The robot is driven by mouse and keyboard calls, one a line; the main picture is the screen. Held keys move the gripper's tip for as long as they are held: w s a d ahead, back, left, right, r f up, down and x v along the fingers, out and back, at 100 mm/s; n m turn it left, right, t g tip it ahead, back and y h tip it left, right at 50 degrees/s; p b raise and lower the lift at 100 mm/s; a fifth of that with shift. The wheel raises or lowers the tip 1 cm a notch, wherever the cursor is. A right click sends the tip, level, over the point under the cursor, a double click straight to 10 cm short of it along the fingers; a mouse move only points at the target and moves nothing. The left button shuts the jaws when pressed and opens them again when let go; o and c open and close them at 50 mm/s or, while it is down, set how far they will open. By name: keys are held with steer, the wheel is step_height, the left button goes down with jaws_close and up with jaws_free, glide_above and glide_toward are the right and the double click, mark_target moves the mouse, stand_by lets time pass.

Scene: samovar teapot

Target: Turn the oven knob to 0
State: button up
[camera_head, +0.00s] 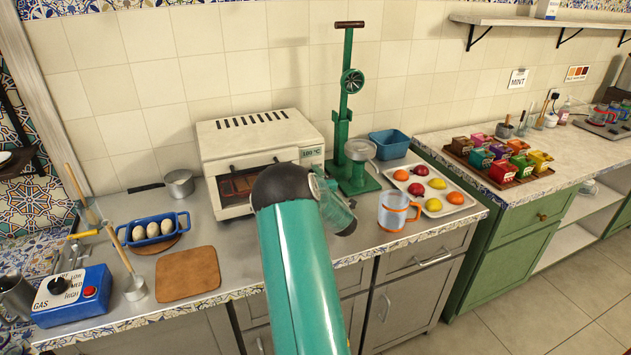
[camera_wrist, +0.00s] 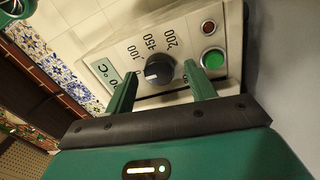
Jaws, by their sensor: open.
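The white oven (camera_head: 225,140) stands on the left counter against the tiled wall. Its small display (camera_head: 311,153) seems to read 100 °C. My arm hides the oven knob in the head view. In the wrist view the dark round oven knob (camera_wrist: 157,76) sits on the white panel, with 100, 150 and 200 printed around it; its exact pointer direction is hard to tell. My gripper (camera_wrist: 161,72) is open, its two green fingers on either side of the knob. I cannot tell whether they touch it. The left finger partly covers the panel near the display (camera_wrist: 110,72).
A green button (camera_wrist: 213,60) and a red light (camera_wrist: 209,27) are beside the knob. A green press (camera_head: 352,140) stands right of the oven, near a glass mug (camera_head: 394,212) and a fruit tray (camera_head: 455,190). A blue egg dish (camera_head: 153,232) is at left.

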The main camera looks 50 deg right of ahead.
steer(key=r+v, duration=0.1)
steer(key=v, duration=1.2)
steer(key=shift+s+a+f, duration=0.2)
steer(key=shift+s+f, duration=0.15)
steer(key=shift+f, duration=0.15)
